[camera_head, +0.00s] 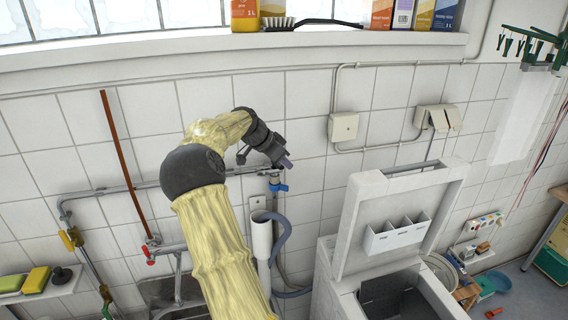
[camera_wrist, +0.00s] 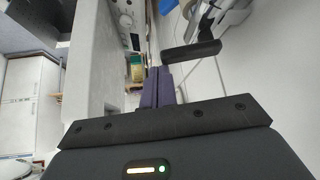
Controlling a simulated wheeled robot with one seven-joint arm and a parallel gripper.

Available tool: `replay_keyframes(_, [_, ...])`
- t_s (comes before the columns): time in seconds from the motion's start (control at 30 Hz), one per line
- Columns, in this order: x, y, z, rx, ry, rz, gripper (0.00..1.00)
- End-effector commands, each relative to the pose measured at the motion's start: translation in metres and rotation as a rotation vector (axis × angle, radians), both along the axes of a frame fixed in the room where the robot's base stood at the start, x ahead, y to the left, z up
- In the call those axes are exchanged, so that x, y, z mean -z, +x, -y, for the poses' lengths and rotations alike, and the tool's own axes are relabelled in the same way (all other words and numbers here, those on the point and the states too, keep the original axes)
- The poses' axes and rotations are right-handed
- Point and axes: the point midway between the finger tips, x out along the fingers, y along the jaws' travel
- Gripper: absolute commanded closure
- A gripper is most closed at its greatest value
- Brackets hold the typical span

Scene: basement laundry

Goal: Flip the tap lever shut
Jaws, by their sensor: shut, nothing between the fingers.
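The tap has a small blue lever (camera_head: 279,187) on the wall pipe, just above the white standpipe cup and grey hose. My gripper (camera_head: 287,163) is a little above the blue lever in the head view, with a gap showing between them. Its purple fingers (camera_wrist: 158,87) are together and empty in the wrist view. I cannot clearly make out the lever in the wrist view. A second tap with a red handle (camera_head: 150,257) is lower on the wall to the left, beyond my arm.
A white top-loading washer (camera_head: 335,285) stands right of the tap with its lid (camera_head: 400,205) raised. A grey hose (camera_head: 283,235) loops beside the standpipe (camera_head: 261,236). A dark bar (camera_wrist: 192,51) is near my fingers. Bottles and boxes stand on the window ledge (camera_head: 200,42).

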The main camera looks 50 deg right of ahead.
Motion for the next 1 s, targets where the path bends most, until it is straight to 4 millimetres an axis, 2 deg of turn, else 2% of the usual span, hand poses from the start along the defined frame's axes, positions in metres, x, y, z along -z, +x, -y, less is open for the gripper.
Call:
replay_keyframes(0.23, [-0.002, 0.000, 0.000, 0.000, 0.000, 0.000, 1.00])
replay_keyframes(0.37, [-0.009, 0.001, -0.004, 0.000, 0.000, 0.001, 1.00])
replay_keyframes(0.8, [-0.070, 0.005, -0.043, 0.013, -0.001, 0.001, 1.00])
replay_keyframes(1.0, [-0.079, 0.006, -0.051, 0.017, 0.000, 0.000, 1.00])
